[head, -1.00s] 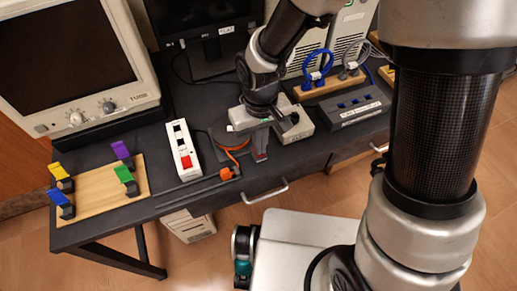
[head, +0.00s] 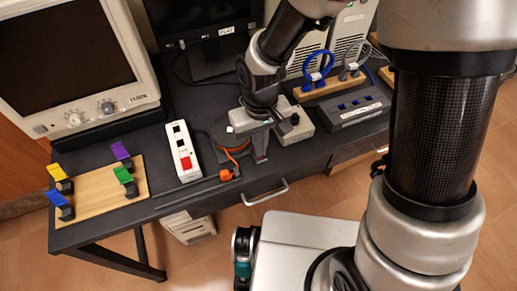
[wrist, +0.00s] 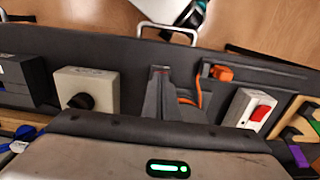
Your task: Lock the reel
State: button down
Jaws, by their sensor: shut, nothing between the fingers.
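The reel (head: 232,142) sits on the dark bench, low and dark with orange cord wound on it. My gripper partly covers it in the head view, so its lock cannot be made out. The orange cord (wrist: 198,90) shows right of my fingers in the wrist view, with the reel's body mostly hidden. An orange plug (head: 227,174) lies by the front edge; it also shows in the wrist view (wrist: 222,73). My gripper (head: 260,159) points down just right of the reel, shut and empty. Its fingers (wrist: 160,70) are together in the wrist view. Contact with the reel cannot be told.
A power strip (head: 183,151) with a red switch stands left of the reel. A grey box (head: 294,123) with a black knob is close on the right. A wooden board (head: 95,187) with coloured clips lies far left. A drawer handle (head: 265,193) sticks out in front.

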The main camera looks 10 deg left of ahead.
notch_tip(320, 180, up, 6)
jog(key=p, duration=0.4)
jog(key=shift+r, duration=0.2)
dwell(0.5)
